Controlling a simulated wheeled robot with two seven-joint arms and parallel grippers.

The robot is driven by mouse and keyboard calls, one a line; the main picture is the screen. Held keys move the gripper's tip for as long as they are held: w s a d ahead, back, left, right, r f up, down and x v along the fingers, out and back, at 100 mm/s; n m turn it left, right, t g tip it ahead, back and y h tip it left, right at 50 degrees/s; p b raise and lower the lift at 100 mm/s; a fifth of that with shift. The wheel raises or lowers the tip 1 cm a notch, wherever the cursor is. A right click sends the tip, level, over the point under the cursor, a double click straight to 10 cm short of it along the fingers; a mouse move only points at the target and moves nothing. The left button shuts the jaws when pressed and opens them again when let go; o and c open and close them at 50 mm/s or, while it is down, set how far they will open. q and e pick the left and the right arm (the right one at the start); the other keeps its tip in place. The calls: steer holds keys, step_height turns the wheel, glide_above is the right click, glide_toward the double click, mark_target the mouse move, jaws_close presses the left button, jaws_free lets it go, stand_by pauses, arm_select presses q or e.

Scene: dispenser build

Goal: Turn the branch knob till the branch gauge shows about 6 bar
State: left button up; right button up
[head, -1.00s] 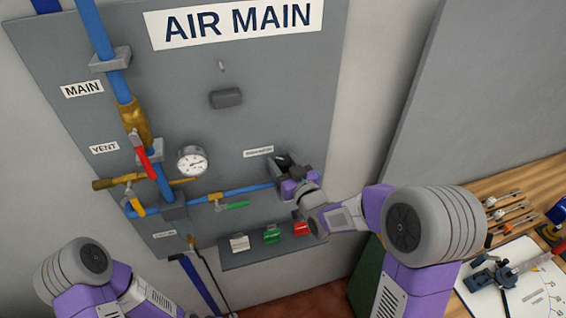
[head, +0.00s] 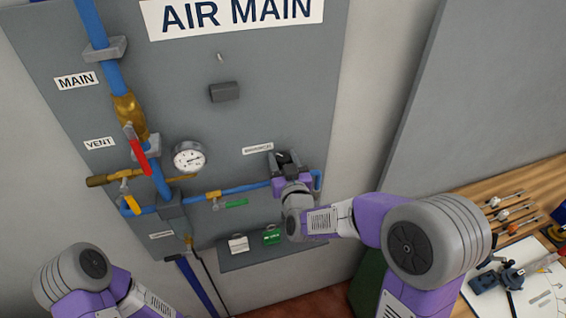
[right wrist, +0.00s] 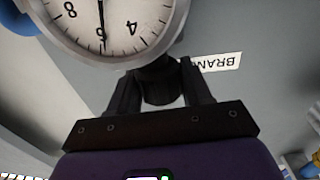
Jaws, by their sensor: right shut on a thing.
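The branch knob (right wrist: 160,90) is a dark round piece between my right fingertips in the right wrist view. My right gripper (right wrist: 158,78) is shut on it; it also shows in the head view (head: 287,160), at the right end of the blue branch pipe (head: 243,189). The branch gauge (right wrist: 120,22) is a white dial just beyond the fingers, seen upside down and cut off at the top. Its dark needle points at about the 6. My wrist hides most of the knob and gauge in the head view. My left gripper is out of view.
The main gauge (head: 190,157) and a red-handled valve (head: 139,155) sit left on the grey panel (head: 245,50). A shelf (head: 240,260) below holds white and green pieces. A wooden bench (head: 545,185) stands at right.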

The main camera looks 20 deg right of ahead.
stand_by(0.3)
steer(key=o, duration=0.9)
steer(key=shift+o, duration=0.2)
steer(key=s+b, duration=0.1)
steer(key=s, duration=0.6)
steer(key=shift+s+a, duration=0.15)
steer(key=shift+s, duration=0.15)
